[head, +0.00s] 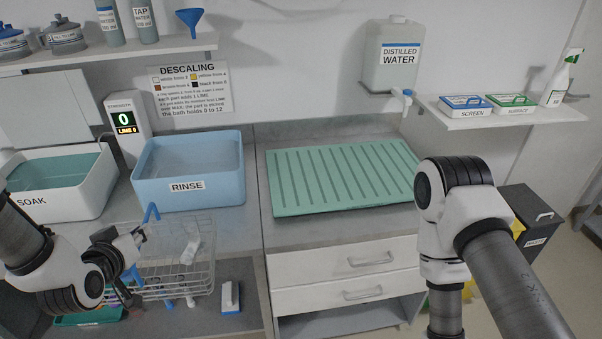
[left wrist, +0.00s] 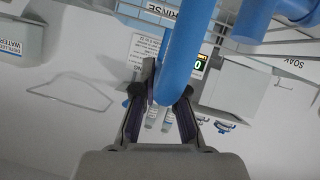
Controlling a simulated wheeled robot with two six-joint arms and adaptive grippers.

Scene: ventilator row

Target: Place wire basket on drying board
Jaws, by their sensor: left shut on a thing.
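The wire basket (head: 208,262) hangs in front of the counter's edge, below the rinse basin, with white parts inside it. It has blue handles; one blue bar (left wrist: 182,50) passes between my left fingertips in the left wrist view. My left gripper (head: 138,236) is shut on the basket at its left side. The drying board (head: 340,178), a green ribbed board, lies flat on the counter right of the rinse basin, and its top is bare. The basket is apart from it, to its lower left. My right arm shows at the right, but its gripper is out of view.
The blue rinse basin (head: 190,195) and the white soak basin (head: 85,205) stand on the counter at left. A distilled water tank (head: 392,68) sits above the board's back right. Drawers (head: 345,260) are below the board. A white-and-blue brush-like item (head: 230,297) lies low beside the basket.

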